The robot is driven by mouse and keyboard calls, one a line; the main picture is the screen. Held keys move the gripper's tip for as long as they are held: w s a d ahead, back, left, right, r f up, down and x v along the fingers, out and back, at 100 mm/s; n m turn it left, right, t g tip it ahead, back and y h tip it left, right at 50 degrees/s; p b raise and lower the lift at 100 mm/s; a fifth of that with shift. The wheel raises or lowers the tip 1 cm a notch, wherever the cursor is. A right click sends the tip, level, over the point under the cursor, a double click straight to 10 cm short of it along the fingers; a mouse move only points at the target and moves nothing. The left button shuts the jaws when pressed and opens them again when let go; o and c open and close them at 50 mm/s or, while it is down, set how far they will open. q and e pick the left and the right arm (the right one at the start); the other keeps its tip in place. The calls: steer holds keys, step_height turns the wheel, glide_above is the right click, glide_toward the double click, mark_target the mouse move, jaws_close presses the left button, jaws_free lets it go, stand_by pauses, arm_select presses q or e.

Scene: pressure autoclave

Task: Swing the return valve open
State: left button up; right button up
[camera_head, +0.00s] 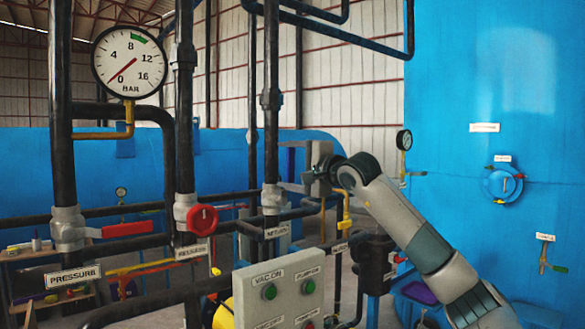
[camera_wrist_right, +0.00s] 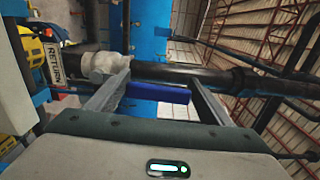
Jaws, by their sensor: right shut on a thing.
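The return valve (camera_head: 273,200) is a grey body on a dark upright pipe, with a RETURN label (camera_head: 277,232) below it. The label also shows in the right wrist view (camera_wrist_right: 55,65), beside the pale valve body (camera_wrist_right: 105,64). Its blue lever handle (camera_wrist_right: 158,93) lies along the pipe in that view, between the two fingers of my right gripper (camera_wrist_right: 155,95). In the head view my right gripper (camera_head: 308,182) is at the valve's right side and hides most of the handle. It is shut on the handle. My left gripper is not in view.
A valve with a red lever (camera_head: 127,229) and a red round knob (camera_head: 202,218) sit on pipes to the left. A large gauge (camera_head: 127,61) points near 0. A grey button box (camera_head: 279,292) stands in front. A blue tank (camera_head: 490,100) fills the right.

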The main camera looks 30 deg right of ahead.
steer(key=shift+a+f+n, duration=0.1)
steer(key=shift+a+n, duration=0.15)
steer(key=shift+n, duration=0.05)
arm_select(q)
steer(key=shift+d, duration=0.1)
arm_select(e)
steer(key=o, duration=1.1)
steer(key=shift+c, duration=0.2)
steer(key=shift+o, duration=0.8)
steer(key=shift+a, duration=0.1)
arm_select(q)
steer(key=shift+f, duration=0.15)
arm_select(e)
steer(key=shift+s, duration=0.1)
steer(key=shift+s+d+b, duration=0.2)
steer(key=shift+s+b, duration=0.2)
steer(key=shift+s, duration=0.1)
arm_select(q)
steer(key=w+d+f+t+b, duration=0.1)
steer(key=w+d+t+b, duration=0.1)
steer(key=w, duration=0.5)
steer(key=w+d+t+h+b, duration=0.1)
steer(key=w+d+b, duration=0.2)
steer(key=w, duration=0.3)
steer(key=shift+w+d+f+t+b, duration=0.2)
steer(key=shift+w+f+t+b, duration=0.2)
steer(key=shift+b, duration=0.2)
arm_select(e)
steer(key=s+d, duration=0.1)
steer(key=s, duration=1.5)
